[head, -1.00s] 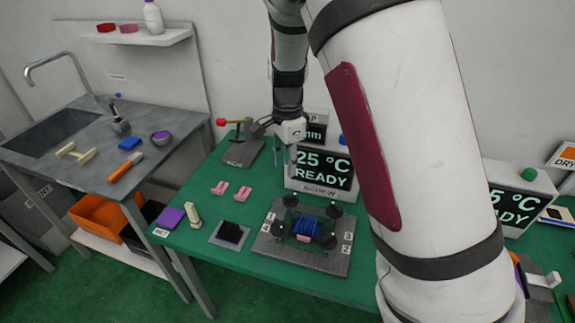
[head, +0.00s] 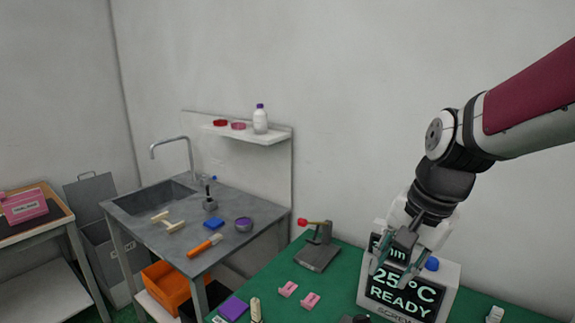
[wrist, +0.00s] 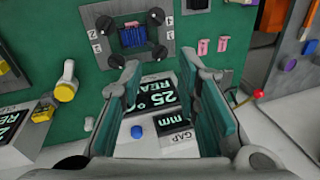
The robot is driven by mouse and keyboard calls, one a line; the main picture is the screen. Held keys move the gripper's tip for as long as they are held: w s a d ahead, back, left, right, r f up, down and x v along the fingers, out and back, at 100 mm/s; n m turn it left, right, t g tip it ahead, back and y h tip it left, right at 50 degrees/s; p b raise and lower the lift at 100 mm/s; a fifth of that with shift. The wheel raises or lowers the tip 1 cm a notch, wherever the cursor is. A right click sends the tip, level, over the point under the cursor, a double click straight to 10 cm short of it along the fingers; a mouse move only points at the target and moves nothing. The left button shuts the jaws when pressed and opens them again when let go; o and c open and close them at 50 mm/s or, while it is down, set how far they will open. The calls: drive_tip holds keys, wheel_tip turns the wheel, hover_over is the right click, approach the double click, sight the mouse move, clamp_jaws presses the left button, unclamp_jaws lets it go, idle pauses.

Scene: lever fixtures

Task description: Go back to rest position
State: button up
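My gripper (head: 391,277) is in the right part of the head view, raised in front of the screen box (head: 436,297), which reads "25 °C READY". In the wrist view my gripper (wrist: 161,68) shows two teal fingers spread wide apart with nothing between them. The screen box (wrist: 152,98) and the gap display (wrist: 176,140) lie below and between the fingers, apart from them. The lever fixture with a red knob (head: 318,250) stands on the green table left of the screen box. The fixture with blue coils and black corner knobs (wrist: 137,36) sits on the table.
Two pink blocks (head: 310,300) and a purple block (head: 233,308) lie on the green table (head: 265,285). A grey sink counter (head: 180,240) stands to the left, with a wall shelf (head: 250,133) above. The space around my raised arm looks clear apart from the wall behind.

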drive_tip(key=s+r+n+t, duration=0.1)
drive_tip(key=s+n, duration=0.1)
drive_tip(key=s, duration=0.3)
drive_tip(key=s+d+r+n+t+h, duration=0.1)
drive_tip(key=s+r+n, duration=0.1)
drive_tip(key=s, duration=0.3)
drive_tip(key=s+r+n+t, duration=0.1)
drive_tip(key=s+n, duration=0.3)
drive_tip(key=s, duration=0.1)
drive_tip(key=shift+d+r+h, duration=0.15)
drive_tip(key=shift+r+h, duration=0.15)
drive_tip(key=shift+r, duration=0.1)
drive_tip(key=shift+w, duration=0.1)
idle(0.6)
